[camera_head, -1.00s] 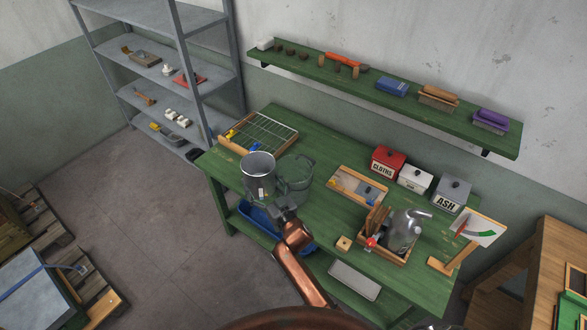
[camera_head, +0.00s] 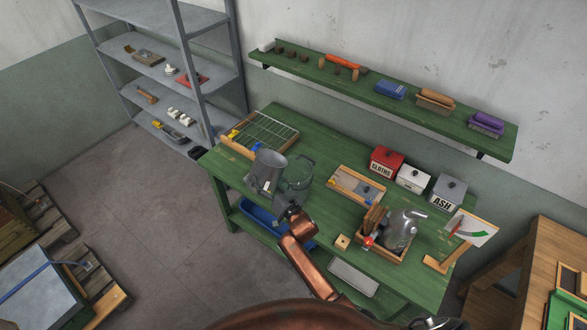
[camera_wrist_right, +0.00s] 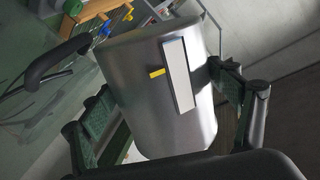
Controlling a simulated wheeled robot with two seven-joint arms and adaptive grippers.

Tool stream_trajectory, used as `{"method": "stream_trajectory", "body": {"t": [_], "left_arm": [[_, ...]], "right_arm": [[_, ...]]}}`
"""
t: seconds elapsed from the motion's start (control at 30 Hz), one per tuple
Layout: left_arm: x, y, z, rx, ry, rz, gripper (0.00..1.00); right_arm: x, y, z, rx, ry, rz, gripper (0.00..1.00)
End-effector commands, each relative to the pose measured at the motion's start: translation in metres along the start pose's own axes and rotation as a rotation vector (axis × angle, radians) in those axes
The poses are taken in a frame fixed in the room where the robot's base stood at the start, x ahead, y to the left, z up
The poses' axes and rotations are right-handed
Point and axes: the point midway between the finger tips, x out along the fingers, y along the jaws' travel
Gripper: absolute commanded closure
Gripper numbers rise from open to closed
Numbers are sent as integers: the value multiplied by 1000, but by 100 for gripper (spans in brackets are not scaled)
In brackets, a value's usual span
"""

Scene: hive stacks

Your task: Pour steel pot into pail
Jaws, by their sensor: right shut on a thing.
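The steel pot (camera_head: 267,176) is a grey metal vessel held above the left part of the green workbench. It is tilted in the head view. In the right wrist view the pot (camera_wrist_right: 145,85) fills the middle, with a pale label strip and a small yellow mark on its wall. My right gripper (camera_head: 284,207) is shut on the pot, with a finger on either side of it in the wrist view. The pail (camera_head: 299,173), a dark green round vessel, stands on the bench just right of the pot. Its contents are not clear. My left gripper is not in view.
A wire-rack tray (camera_head: 262,133) lies behind the pot. A wooden tray (camera_head: 345,190), a caddy with a metal can (camera_head: 400,232), and red, white and grey boxes (camera_head: 387,160) stand to the right. A blue bin (camera_head: 258,222) sits below the bench top.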

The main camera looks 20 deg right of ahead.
Motion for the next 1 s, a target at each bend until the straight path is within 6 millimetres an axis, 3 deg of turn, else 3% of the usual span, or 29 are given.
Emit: {"method": "stream_trajectory", "body": {"t": [0.03,0.27,0.43,1.0], "left_arm": [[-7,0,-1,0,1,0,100],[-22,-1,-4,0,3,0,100],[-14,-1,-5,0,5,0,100],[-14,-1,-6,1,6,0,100]], "right_arm": [[0,-3,-10,21,2,-4,66],[0,-1,-24,134,-14,-4,66],[1,5,-12,212,-27,-4,66],[2,7,-9,287,-35,-5,66]]}}
